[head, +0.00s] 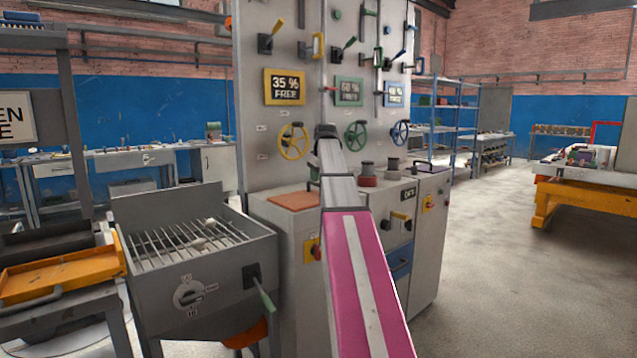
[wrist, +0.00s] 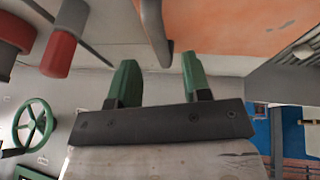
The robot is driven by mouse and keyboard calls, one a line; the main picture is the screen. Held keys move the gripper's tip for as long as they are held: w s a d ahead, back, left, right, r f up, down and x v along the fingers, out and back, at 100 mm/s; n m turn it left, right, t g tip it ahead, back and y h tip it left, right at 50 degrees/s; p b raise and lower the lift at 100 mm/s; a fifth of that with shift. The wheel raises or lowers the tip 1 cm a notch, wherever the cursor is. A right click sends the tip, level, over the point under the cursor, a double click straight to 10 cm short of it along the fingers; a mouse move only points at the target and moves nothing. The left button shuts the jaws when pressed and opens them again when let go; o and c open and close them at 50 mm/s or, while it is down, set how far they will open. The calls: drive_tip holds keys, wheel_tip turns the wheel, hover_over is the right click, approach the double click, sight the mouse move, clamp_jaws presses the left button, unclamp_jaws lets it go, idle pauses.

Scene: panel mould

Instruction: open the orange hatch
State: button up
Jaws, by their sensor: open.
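The orange hatch (head: 293,201) is a flat panel on top of the grey console, left of my arm. It looks shut in the head view. In the wrist view the orange panel (wrist: 225,25) fills the upper right. A grey bar-like handle (wrist: 152,28) stands at its left edge. My gripper (wrist: 158,75) has green fingers, spread apart and empty. The handle's end shows between the fingertips; I cannot tell whether they reach around it. In the head view my fingers are hidden behind my own arm.
A red-ended lever (wrist: 58,52) lies left of my fingers in the wrist view. A green handwheel (wrist: 34,125) is on the panel. In the head view, yellow (head: 293,141) and blue (head: 400,132) handwheels rise behind the console. A grill bin (head: 190,245) stands left.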

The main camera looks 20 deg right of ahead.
drive_tip(key=shift+x, duration=1.75)
clamp_jaws()
drive_tip(key=shift+s+a+r+h, duration=0.2)
drive_tip(key=shift+a+r+h, duration=0.2)
drive_tip(key=shift+r, duration=0.3)
drive_tip(key=s+a+r+n+t+h, duration=0.2)
drive_tip(key=s+a+r+t+h, duration=0.1)
drive_tip(key=a+r+h, duration=0.45)
drive_tip(key=s+a+n+t+h, duration=0.1)
drive_tip(key=s+a+t+h, duration=0.1)
drive_tip(key=a, duration=0.6)
drive_tip(key=s+a+r+n+t+h, duration=0.1)
drive_tip(key=s+a+n+t+h, duration=0.1)
drive_tip(key=a, duration=0.6)
drive_tip(key=shift+s+a+t+h, duration=0.25)
drive_tip(key=shift+s+t+h, duration=0.55)
drive_tip(key=shift+s+h, duration=0.15)
drive_tip(key=shift+r, duration=0.1)
